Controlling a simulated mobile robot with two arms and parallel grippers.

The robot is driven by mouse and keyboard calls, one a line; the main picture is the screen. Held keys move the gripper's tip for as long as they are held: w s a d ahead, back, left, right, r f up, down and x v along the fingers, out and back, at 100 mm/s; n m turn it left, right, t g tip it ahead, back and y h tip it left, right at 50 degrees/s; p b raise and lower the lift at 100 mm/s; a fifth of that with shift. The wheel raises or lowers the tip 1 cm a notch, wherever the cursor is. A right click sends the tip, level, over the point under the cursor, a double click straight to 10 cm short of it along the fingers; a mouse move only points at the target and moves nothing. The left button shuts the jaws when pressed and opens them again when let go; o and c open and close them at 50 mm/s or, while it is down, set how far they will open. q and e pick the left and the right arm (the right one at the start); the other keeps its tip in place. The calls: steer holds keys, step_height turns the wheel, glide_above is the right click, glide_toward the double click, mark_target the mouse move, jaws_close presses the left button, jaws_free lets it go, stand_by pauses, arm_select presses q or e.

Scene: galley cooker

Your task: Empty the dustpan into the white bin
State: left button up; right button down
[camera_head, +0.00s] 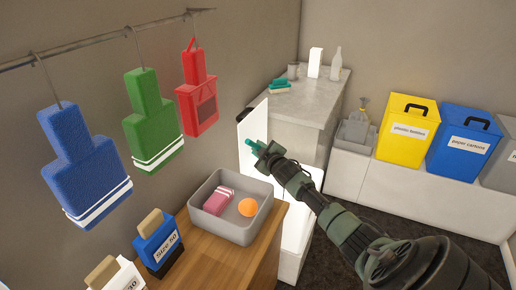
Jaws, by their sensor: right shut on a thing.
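My right gripper (254,146) comes in from the lower right and is shut at a white upright panel (247,128) with a dark edge, near the grey counter. A small teal piece shows at the fingertips; I cannot tell whether it is part of the gripper or the thing held. I cannot make out a dustpan for certain, nor whether the white panel belongs to one. No bin shows as clearly white; a pale grey, labelled bin (502,154) is cut off at the right edge. My left gripper is not in view.
Yellow (405,127) and blue (461,144) bins stand on a low white ledge. Blue (82,163), green (152,120) and red (198,92) things hang at left. A grey tray (237,234) on the wooden top holds a pink block and orange ball. Dark floor lies open at right.

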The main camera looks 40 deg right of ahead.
steer(key=shift+d+r, duration=0.1)
steer(key=shift+r, duration=0.05)
stand_by(0.3)
steer(key=shift+d+r+m+p, duration=0.25)
steer(key=shift+d+m+p, duration=0.1)
steer(key=shift+p, duration=0.35)
steer(key=shift+d+r, duration=0.1)
steer(key=shift+r, duration=0.05)
steer(key=shift+d+r+y+p, duration=0.2)
steer(key=shift+y+p, duration=0.1)
steer(key=shift+p, duration=0.1)
steer(key=shift+d+m, duration=0.15)
steer(key=shift+m, duration=0.2)
steer(key=shift+d, duration=0.1)
steer(key=shift+s+d+r, duration=0.1)
steer(key=shift+d+r, duration=0.05)
steer(key=shift+d, duration=0.05)
stand_by(0.4)
